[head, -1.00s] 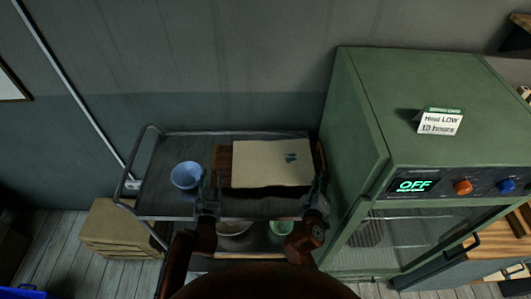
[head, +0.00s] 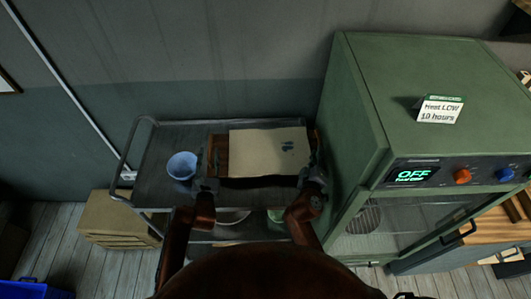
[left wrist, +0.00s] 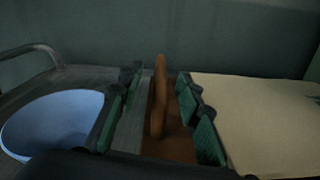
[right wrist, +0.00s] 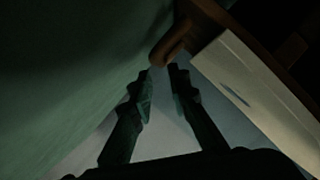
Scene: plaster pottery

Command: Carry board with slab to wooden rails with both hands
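A wooden board (head: 218,160) lies on the cart's top shelf with a cream slab (head: 262,155) on it; the slab has small dark marks near its right side. My left gripper (head: 208,180) is at the board's left end. In the left wrist view its fingers are open on either side of the board's upright wooden handle (left wrist: 158,110), apart from it. My right gripper (head: 312,170) is at the board's right end. In the right wrist view its fingers are open, with the right handle (right wrist: 176,45) just beyond the fingertips.
A blue bowl (head: 182,166) stands on the cart (head: 160,185) close left of my left gripper. The green cabinet (head: 352,120), with a display reading OFF, stands close on the right. Bowls sit on the lower shelf.

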